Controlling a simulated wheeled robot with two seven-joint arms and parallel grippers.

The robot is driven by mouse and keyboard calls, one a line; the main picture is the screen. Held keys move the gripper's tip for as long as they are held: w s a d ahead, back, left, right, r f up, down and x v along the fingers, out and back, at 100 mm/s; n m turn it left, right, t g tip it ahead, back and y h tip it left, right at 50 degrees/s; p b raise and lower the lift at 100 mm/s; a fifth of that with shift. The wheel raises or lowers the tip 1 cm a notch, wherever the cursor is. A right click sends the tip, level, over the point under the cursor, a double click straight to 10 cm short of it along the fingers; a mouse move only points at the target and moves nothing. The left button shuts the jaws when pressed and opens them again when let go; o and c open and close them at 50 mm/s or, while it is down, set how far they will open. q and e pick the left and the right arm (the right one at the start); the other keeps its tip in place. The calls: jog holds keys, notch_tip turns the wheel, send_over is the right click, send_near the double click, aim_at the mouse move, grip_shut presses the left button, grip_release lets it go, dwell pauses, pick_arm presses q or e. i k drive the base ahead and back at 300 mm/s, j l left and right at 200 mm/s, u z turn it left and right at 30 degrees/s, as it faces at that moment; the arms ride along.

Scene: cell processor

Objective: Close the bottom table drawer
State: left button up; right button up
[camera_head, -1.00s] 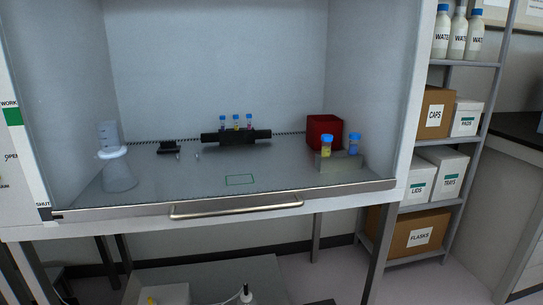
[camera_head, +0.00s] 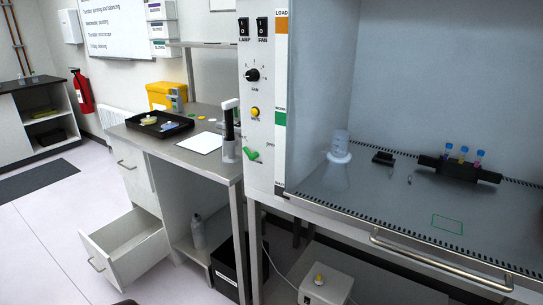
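The bottom drawer (camera_head: 128,247) of the table on the left is pulled out toward the front left. Its white front carries a metal handle (camera_head: 97,264), and its inside looks empty. The upper drawer (camera_head: 135,172) of the same table (camera_head: 214,168) is shut. I see neither of my grippers clearly; a small dark shape at the bottom edge below the drawer is too little to identify.
The fume hood (camera_head: 400,222) with its handle bar fills the right side. A black bin (camera_head: 228,270) and a bottle (camera_head: 198,231) stand under the table. A black tray (camera_head: 160,124) lies on top. Floor left of the open drawer is clear.

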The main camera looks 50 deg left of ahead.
aim_at(110, 252)
jog(key=u, duration=2.9)
jog(key=i+j+z, duration=0.15)
jog(key=i, duration=0.4)
